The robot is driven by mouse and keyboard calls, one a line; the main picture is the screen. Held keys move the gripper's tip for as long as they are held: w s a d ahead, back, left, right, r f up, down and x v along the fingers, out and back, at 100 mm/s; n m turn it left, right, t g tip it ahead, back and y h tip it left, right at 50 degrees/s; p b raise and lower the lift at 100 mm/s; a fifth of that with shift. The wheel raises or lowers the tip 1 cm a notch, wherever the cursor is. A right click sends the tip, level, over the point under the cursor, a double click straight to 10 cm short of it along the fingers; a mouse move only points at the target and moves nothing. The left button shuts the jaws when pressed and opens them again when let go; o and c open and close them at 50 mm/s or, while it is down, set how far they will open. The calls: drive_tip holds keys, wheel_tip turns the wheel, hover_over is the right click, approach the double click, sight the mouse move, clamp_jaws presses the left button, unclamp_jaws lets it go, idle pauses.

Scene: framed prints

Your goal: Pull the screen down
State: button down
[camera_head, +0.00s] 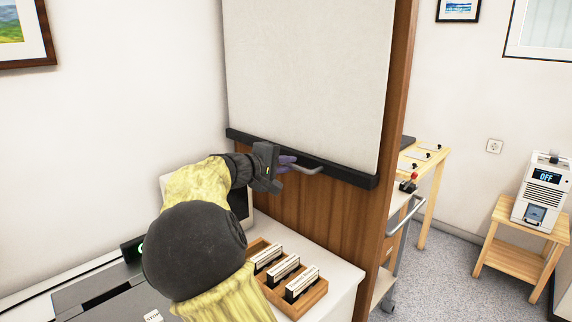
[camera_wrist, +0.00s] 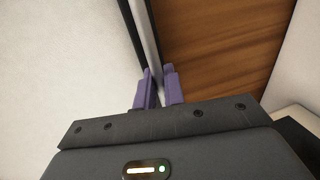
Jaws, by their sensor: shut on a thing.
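The screen (camera_head: 307,75) is a pale sheet hanging in front of a brown wooden panel. A black bar (camera_head: 345,174) runs along its bottom edge, and a grey handle (camera_head: 308,169) sticks out from the bar. My gripper (camera_head: 287,163) is at the left part of the handle, its purple fingers shut on it. In the wrist view my gripper's fingers (camera_wrist: 159,76) stand on both sides of the pale grey handle (camera_wrist: 150,45). The screen (camera_wrist: 65,70) fills the left there, and the wood lies to the right. My arm hides part of the area below.
Below the screen, a wooden tray (camera_head: 318,293) with several card stacks stands on a white counter (camera_head: 343,272). A monitor (camera_head: 243,205) sits behind my arm. To the right are a trolley (camera_head: 408,215) and a small wooden table (camera_head: 516,246) bearing a white device (camera_head: 543,190).

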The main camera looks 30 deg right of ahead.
drive_tip(key=c, duration=1.6)
unclamp_jaws()
drive_tip(key=shift+d, duration=0.2)
drive_tip(key=shift+w+a, duration=0.1)
drive_tip(key=p+v, duration=0.2)
drive_tip(key=v, duration=1.5)
drive_tip(key=shift+a, duration=0.15)
drive_tip(key=shift+f, duration=0.1)
